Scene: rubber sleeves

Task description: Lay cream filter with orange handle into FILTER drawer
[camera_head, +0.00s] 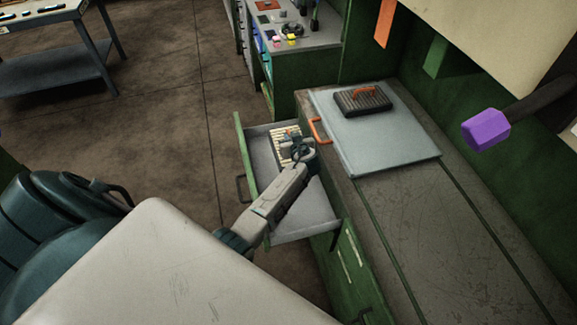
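The cream filter (281,150), a ribbed pale block, is in the pulled-out green drawer (262,172), near its far end. A small bit of orange shows at its top. The near part of the grey drawer floor is bare.
A dark ribbed filter with an orange handle (362,101) lies on a grey panel (385,135) on the counter. The panel has an orange handle (319,131) by the drawer. A purple knob (485,130) juts out at right. A workbench (300,36) stands behind.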

